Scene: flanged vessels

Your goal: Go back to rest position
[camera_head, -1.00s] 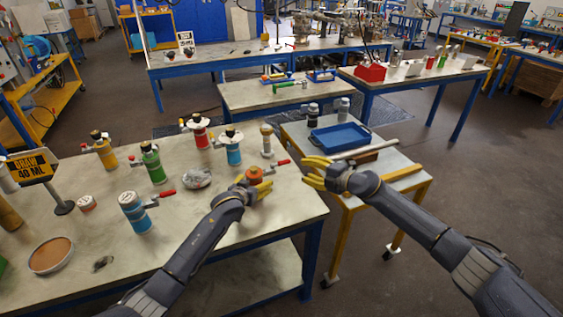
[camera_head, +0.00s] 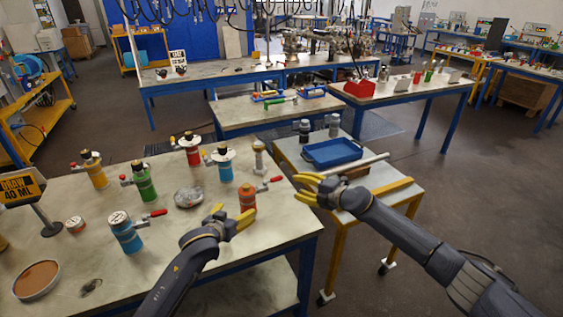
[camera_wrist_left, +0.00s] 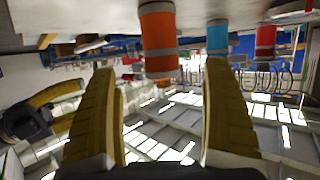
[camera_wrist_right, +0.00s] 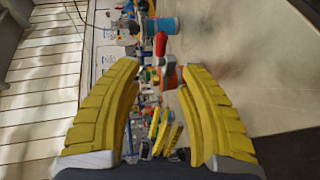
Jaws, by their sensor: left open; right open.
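My left gripper (camera_head: 229,222) is open and empty over the right part of the near table, just left of the orange vessel (camera_head: 247,198). In the left wrist view its yellow fingers (camera_wrist_left: 162,115) are apart, with the orange vessel (camera_wrist_left: 158,42) beyond them. My right gripper (camera_head: 308,189) is open and empty at the near left side of the small yellow cart. In the right wrist view its fingers (camera_wrist_right: 158,95) are apart, with the orange vessel and its red handle (camera_wrist_right: 161,44) beyond them. The orange vessel stands on the table, apart from both grippers.
Blue (camera_head: 126,233), green (camera_head: 144,183), yellow (camera_head: 94,170) and red (camera_head: 191,150) vessels stand on the near table. A sign reading "DRAW 40 ML" (camera_head: 20,189) is at left. The cart holds a blue tray (camera_head: 332,153) and a pale rod (camera_head: 366,161). Floor at right is clear.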

